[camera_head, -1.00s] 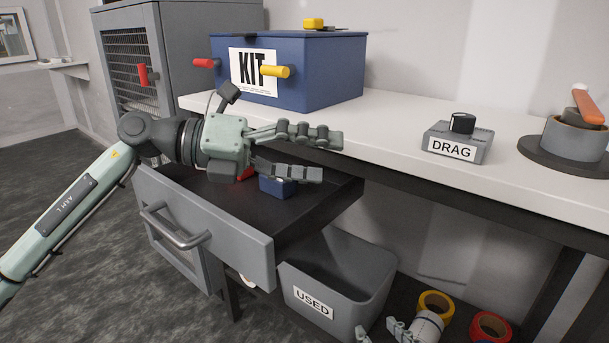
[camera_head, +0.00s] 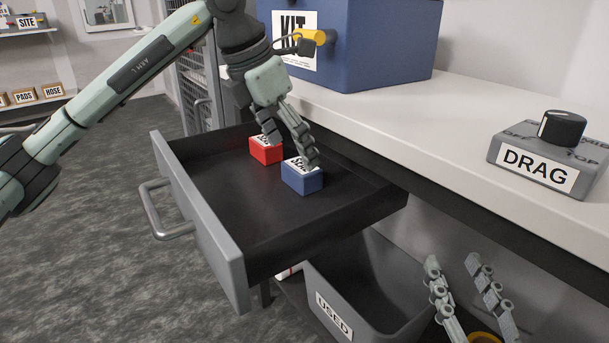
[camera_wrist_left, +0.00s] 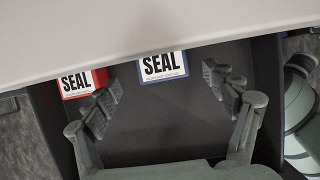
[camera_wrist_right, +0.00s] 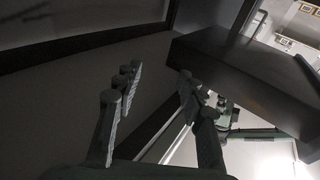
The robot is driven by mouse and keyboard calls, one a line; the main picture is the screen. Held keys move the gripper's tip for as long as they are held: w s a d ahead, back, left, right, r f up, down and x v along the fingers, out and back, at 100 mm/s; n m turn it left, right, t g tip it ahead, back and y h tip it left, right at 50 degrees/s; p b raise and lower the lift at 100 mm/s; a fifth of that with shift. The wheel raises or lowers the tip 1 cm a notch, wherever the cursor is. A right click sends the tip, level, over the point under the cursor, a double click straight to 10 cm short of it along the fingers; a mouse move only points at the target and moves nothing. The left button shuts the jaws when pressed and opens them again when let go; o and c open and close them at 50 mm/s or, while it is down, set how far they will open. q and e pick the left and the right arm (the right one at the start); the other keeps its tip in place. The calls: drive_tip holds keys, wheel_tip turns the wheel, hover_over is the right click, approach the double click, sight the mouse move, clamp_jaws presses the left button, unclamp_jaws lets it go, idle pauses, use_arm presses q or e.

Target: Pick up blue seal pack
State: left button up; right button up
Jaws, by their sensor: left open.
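The blue seal pack (camera_head: 302,182) sits in the open drawer, its white label facing up. In the left wrist view the blue pack (camera_wrist_left: 163,68) lies ahead, between the lines of the two fingers. My left gripper (camera_head: 291,152) points down into the drawer, open and empty. One finger is by the red pack and the other overlaps the blue pack's top in the picture; I cannot tell whether they touch. My right gripper (camera_head: 453,262) is low at the right, below the bench top, its fingers apart and empty.
A red seal pack (camera_head: 265,153) sits just left of the blue one. The open drawer (camera_head: 215,205) is otherwise bare. The bench top (camera_head: 440,125) overhangs its back right, bearing the blue KIT box (camera_head: 385,45) and DRAG block (camera_head: 535,165). The USED bin (camera_head: 365,300) stands below.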

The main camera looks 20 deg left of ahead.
sight(302, 165)
use_arm(q)
drive_tip(key=x, duration=0.5)
drive_tip(key=shift+d+r, duration=0.1)
drive_tip(key=shift+d, duration=0.05)
use_arm(e)
drive_tip(key=shift+s+a+r+t, duration=0.2)
drive_tip(key=shift+r+t, duration=0.1)
drive_tip(key=shift+r, duration=0.3)
drive_tip(key=shift+s+a+r+t, duration=0.15)
drive_tip(key=shift+r+t, duration=0.15)
drive_tip(key=shift+r, duration=0.3)
use_arm(q)
drive_tip(key=c, duration=1.2)
drive_tip(key=shift+c, duration=0.2)
use_arm(e)
drive_tip(key=shift+d, duration=0.1)
use_arm(q)
drive_tip(key=shift+r, duration=0.2)
